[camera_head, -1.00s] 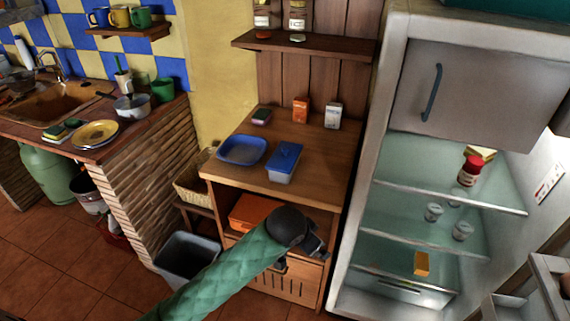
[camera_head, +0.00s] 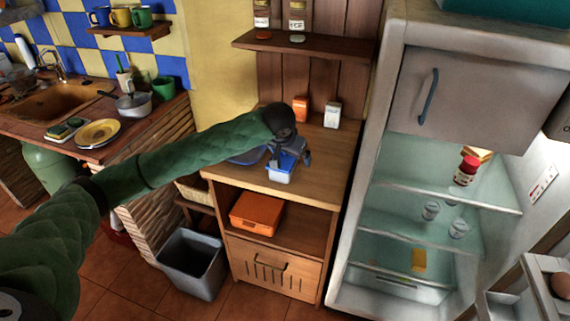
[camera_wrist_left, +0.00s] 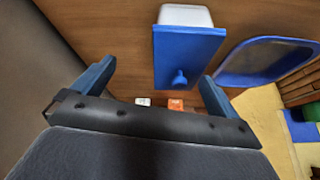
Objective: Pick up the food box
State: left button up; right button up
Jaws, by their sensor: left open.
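The food box (camera_head: 281,175) is a white container with a blue lid on the wooden counter, partly hidden behind my left gripper in the head view. In the left wrist view its blue lid (camera_wrist_left: 185,50) and lid knob show, with the white body beyond. My left gripper (camera_head: 290,158) is open and empty, over the box in the head view. In the wrist view the box lies off-centre, towards the right finger, whose tip is close to the lid's corner; I cannot tell whether they touch. My right gripper is not in view.
A blue tray (camera_wrist_left: 265,62) lies beside the box, mostly hidden by my arm in the head view. An orange carton (camera_head: 300,109) and a white carton (camera_head: 332,114) stand at the counter's back. An open fridge (camera_head: 440,215) is at right. An orange box (camera_head: 257,213) sits below.

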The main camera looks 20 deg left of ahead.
aim_at(284, 156)
pick_arm(q)
jog(key=a+n, duration=0.1)
jog(key=w+a+n, duration=0.1)
jog(key=a, duration=0.1)
jog(key=shift+g, duration=0.4)
jog(key=shift+w+a+f, duration=0.1)
jog(key=shift+f, duration=0.1)
jog(key=shift+p+x, duration=0.45)
jog(key=shift+x, duration=0.65)
jog(key=p+x, duration=0.1)
jog(key=x, duration=0.1)
jog(key=p+x, duration=0.1)
jog(key=x, duration=0.1)
jog(key=shift+w+f, duration=0.15)
jog(key=shift+w, duration=0.2)
jog(key=shift+w+f, duration=0.1)
jog(key=shift+f, duration=0.2)
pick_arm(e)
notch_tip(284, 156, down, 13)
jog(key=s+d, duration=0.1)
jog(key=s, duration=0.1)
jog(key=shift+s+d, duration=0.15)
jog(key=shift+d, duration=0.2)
pick_arm(q)
jog(key=c, duration=1.1)
